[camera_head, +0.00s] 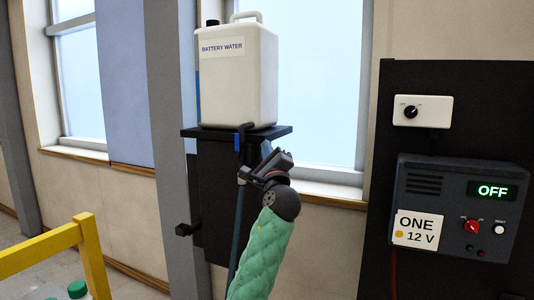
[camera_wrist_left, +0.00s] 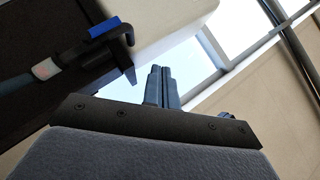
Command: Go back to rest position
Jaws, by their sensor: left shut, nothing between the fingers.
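My left gripper (camera_head: 268,158) is raised in front of the wall in the head view, at the end of my arm in a green padded sleeve. It is just below and in front of the dark shelf (camera_head: 190,132) that bears a white battery water jug (camera_head: 238,85). In the left wrist view its two dark fingers (camera_wrist_left: 160,82) are together with nothing between them. A hose with a blue clip (camera_wrist_left: 104,27) shows to the left of the fingers there, apart from them. My right gripper is in neither view.
A dark panel at the right carries a 12 V unit (camera_head: 445,190) reading OFF and a white knob box (camera_head: 422,110). A yellow rail (camera_head: 45,248) stands at the lower left. A tap (camera_head: 246,128) and a hose (camera_head: 238,235) hang beneath the jug, close to my gripper.

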